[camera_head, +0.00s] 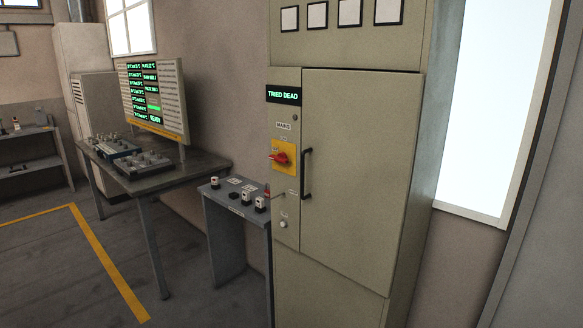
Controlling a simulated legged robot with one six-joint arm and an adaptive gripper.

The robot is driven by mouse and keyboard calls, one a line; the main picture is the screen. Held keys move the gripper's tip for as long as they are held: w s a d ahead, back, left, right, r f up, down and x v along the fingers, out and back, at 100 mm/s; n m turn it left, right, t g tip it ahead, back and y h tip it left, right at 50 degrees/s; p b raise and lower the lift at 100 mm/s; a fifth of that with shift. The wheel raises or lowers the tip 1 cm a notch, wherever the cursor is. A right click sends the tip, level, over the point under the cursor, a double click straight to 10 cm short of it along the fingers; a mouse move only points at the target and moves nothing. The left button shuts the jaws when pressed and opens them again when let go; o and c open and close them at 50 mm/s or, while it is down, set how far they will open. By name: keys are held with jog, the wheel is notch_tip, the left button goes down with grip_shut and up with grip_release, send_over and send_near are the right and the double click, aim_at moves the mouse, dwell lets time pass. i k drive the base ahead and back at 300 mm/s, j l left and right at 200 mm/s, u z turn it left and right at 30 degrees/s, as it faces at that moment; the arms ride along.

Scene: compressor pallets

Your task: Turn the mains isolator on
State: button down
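The mains isolator (281,157) is a red rotary handle on a yellow plate, on the narrow left panel of a tall beige cabinet (360,170). The handle appears to lie roughly sideways; the small markings around it are too small to read. A "MAINS" label (284,126) sits above it. A black display (284,94) above that reads "TRIED DEAD" in green. A black vertical door handle (307,173) is just right of the isolator. The cabinet door looks shut. My gripper is not in view.
A small grey stand (238,208) with several small items on top stands close left of the cabinet. Further left is a dark table (160,178) with control boxes and a board of green text (154,97). Floor with a yellow line (108,265) is open at lower left.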

aim_at(282, 157)
jog(key=i+j, duration=0.25)
jog(key=j, duration=0.15)
jog(key=i+j+z, duration=0.1)
jog(key=i+j, duration=0.15)
jog(key=j, duration=0.15)
jog(key=i+j, duration=0.25)
jog(key=j, duration=0.2)
jog(key=i+j, duration=0.25)
jog(key=j, duration=0.15)
jog(key=i+j+z, duration=0.1)
jog(key=j, duration=0.3)
jog(key=i+j, duration=0.35)
jog(key=i+j+z, duration=0.1)
jog(key=j, duration=0.45)
jog(key=i+j, duration=0.3)
jog(key=j, duration=0.15)
